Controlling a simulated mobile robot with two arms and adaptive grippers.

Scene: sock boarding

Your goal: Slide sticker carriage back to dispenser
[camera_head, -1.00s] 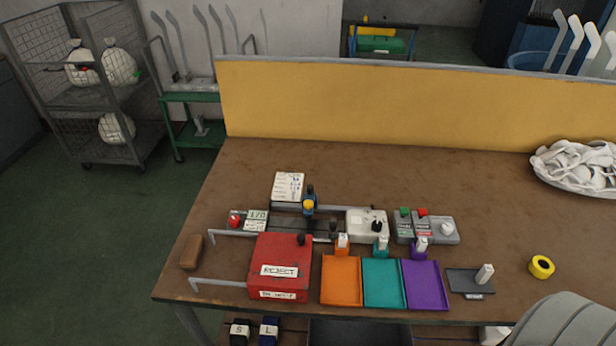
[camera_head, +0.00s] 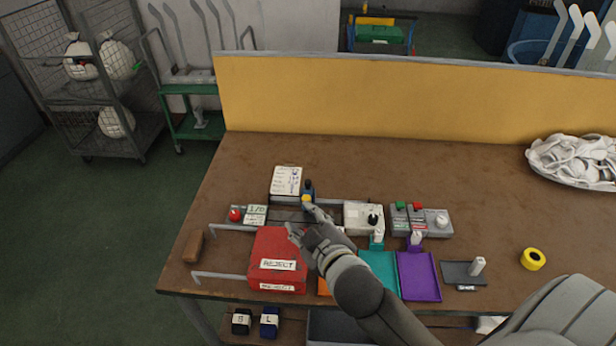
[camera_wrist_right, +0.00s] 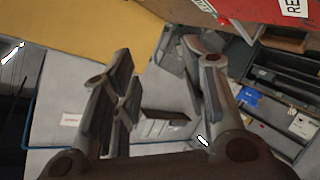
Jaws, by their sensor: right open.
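The sticker carriage, with its blue and yellow knob (camera_head: 308,193), stands on the dark rail (camera_head: 288,216) in the head view. A white box with a black knob (camera_head: 363,217) sits at the right end of the rail; I cannot tell whether it is the dispenser. My right gripper (camera_head: 306,219) is open and empty, just in front of the carriage and above the rail's front side. Its fingers hide part of the rail; I cannot tell whether a fingertip touches the carriage. Its spread fingers also show in the right wrist view (camera_wrist_right: 160,75). My left gripper is not in view.
A red REJECT box (camera_head: 278,256) stands close to the gripper at front left. Teal (camera_head: 380,272) and purple (camera_head: 419,277) trays lie to the right; my forearm mostly covers the orange one. A grey button box (camera_head: 421,220) stands beyond.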

